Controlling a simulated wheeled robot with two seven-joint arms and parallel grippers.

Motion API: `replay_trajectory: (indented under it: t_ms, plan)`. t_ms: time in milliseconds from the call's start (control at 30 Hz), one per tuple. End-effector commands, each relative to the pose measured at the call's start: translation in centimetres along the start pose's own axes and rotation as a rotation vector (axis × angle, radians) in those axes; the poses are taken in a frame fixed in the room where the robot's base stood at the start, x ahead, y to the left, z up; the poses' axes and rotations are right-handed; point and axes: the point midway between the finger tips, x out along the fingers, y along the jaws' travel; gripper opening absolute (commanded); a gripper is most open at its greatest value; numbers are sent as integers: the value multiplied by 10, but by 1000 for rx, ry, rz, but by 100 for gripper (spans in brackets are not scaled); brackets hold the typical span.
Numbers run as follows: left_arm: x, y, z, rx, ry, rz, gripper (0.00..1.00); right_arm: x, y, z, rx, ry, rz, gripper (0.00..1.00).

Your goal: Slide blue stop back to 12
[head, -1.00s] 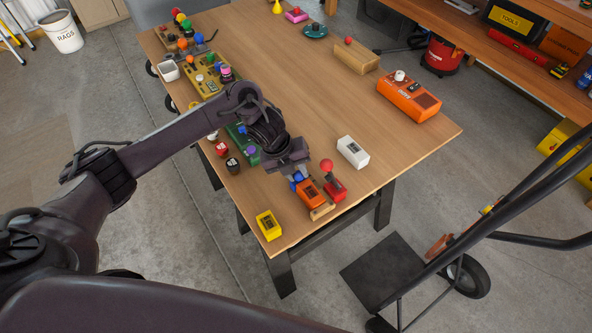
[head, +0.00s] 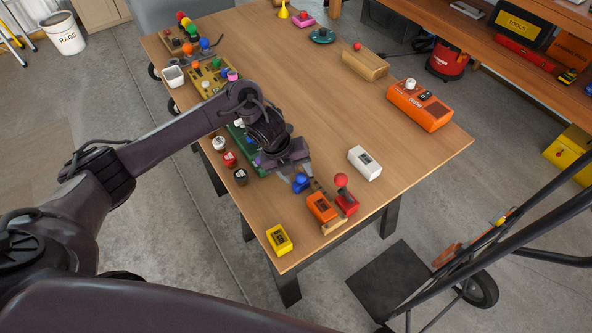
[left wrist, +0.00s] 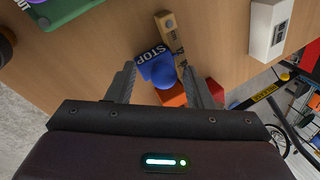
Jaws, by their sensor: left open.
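The blue stop (head: 300,182) sits on the table near its front corner, just beyond my left gripper in the head view. In the left wrist view the blue stop (left wrist: 156,68) shows the word STOP and a round blue knob, and lies between and ahead of the fingertips. A wooden strip (left wrist: 168,28) runs beside it. My left gripper (left wrist: 157,80) is open and empty; in the head view the gripper (head: 296,168) is partly hidden by its own wrist. Any number 12 mark is not readable. My right gripper is not seen.
An orange block (head: 321,207) and a red block with a red ball knob (head: 341,180) stand close by the stop. A white box (head: 364,163) and a yellow box (head: 279,240) are near. The table's middle is clear.

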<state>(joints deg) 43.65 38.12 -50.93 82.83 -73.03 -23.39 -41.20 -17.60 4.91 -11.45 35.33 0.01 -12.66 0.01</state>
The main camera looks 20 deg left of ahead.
Motion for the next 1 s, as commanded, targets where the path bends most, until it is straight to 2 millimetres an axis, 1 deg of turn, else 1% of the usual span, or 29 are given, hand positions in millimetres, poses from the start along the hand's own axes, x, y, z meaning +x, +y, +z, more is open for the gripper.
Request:
replay_trajectory:
  t_ms: [67,167,400,500,667,1000]
  plan:
    - [-4,0,0,1,0,-1,47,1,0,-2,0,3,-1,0]
    - [-15,0,1,2,-1,-4,47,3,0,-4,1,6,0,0]
    - [-57,3,3,0,-4,-2,47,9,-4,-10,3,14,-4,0]
    - [-69,4,3,-1,-2,-3,47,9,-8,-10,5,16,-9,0]
    - [-78,4,3,-3,-2,-3,47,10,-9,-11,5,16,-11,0]
    - [-79,4,2,-3,-1,-2,47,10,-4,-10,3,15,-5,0]
